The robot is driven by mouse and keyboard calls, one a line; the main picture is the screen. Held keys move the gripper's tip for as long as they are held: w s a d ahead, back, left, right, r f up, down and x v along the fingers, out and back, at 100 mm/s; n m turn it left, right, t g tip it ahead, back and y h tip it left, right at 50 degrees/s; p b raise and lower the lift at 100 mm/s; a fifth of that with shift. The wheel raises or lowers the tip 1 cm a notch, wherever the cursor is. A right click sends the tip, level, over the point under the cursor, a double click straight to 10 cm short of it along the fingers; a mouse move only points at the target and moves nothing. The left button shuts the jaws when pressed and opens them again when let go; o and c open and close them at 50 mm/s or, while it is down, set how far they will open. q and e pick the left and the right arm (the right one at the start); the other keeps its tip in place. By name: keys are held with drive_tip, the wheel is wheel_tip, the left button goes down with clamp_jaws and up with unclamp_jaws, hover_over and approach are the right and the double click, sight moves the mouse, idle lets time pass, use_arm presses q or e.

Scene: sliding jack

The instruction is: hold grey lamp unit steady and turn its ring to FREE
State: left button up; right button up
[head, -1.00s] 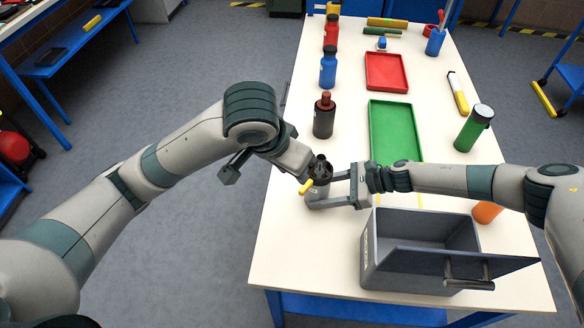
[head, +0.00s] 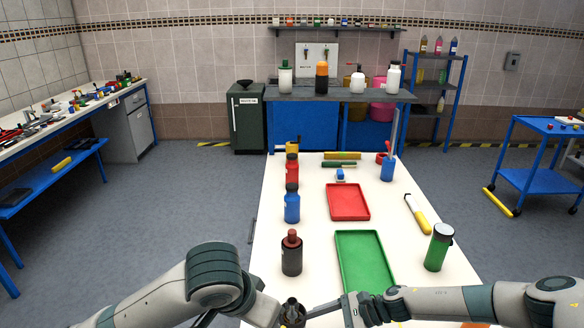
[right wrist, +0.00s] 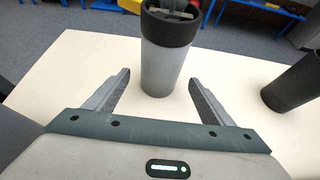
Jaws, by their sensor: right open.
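The grey lamp unit (right wrist: 162,75) stands upright on the table in the right wrist view, with a black ring (right wrist: 168,28) at its top. In the head view only its dark top (head: 293,308) shows at the bottom edge. My right gripper (right wrist: 159,80) is open, with one finger on each side of the grey body and a visible gap on both sides. My left gripper (head: 272,310) is beside the lamp's top in the head view; its fingers are mostly hidden, so its grip cannot be told. Ring markings are not readable.
A dark bottle with a red cap (head: 291,253) stands beyond the lamp, with blue (head: 292,205) and red (head: 292,172) bottles behind. A green tray (head: 364,262), a red tray (head: 348,203) and a green canister (head: 438,248) are on the table. The grey bin is out of view.

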drive_tip(key=v, duration=0.7)
drive_tip(key=shift+d, duration=0.1)
